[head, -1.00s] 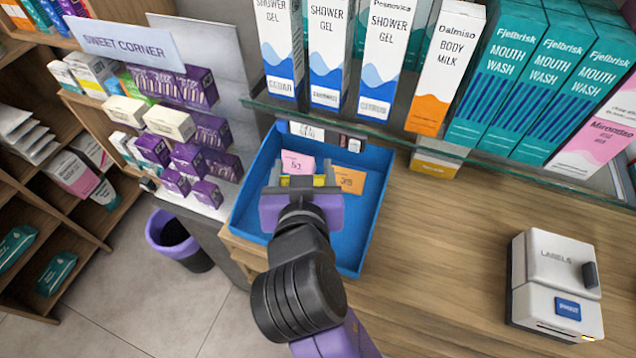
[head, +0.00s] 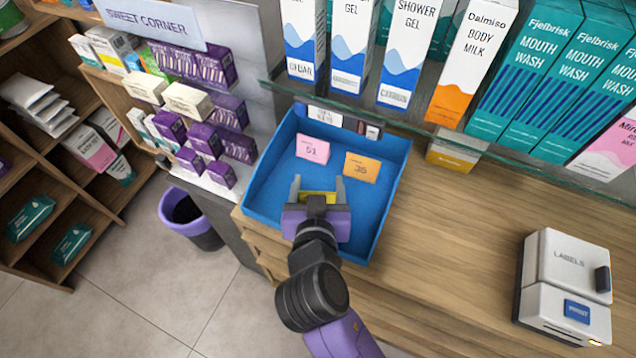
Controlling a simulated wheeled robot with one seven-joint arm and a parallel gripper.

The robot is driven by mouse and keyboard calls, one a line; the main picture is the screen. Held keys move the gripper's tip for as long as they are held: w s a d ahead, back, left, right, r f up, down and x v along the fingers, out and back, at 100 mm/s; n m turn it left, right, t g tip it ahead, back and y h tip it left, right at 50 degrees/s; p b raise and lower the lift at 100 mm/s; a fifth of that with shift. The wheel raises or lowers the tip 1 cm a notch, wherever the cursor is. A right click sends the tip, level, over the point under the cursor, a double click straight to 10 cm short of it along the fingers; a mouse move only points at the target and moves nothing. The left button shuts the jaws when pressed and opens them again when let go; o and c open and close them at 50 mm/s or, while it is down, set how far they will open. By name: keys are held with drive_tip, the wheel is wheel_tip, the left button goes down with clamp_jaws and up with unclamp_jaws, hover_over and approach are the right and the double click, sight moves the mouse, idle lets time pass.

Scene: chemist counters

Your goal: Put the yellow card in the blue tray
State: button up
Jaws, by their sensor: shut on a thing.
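The blue tray (head: 378,203) sits on the wooden counter in the middle of the head view. My gripper (head: 318,188) is over the front part of the tray, with its two grey fingers pointing toward the back. It is shut on the yellow card (head: 318,198), which shows as a small strip between the fingers. The gripper body hides part of the card and the tray's front. I cannot tell whether the card touches the tray floor.
A pink card (head: 313,149) and an orange card (head: 362,167) lie in the back of the tray. A glass shelf with boxes (head: 410,50) hangs behind. A white label printer (head: 565,285) stands right. Bare counter (head: 450,240) lies between.

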drive_tip(key=shift+f, duration=0.15)
drive_tip(key=o, duration=1.3)
drive_tip(key=shift+s+r, duration=0.15)
drive_tip(key=shift+r, duration=0.1)
drive_tip(key=b+v, duration=0.1)
drive_tip(key=v, duration=0.9)
drive_tip(key=shift+s+r, duration=0.1)
drive_tip(key=shift+s, duration=0.05)
drive_tip(key=shift+s+r, duration=0.3)
drive_tip(key=shift+s, duration=0.3)
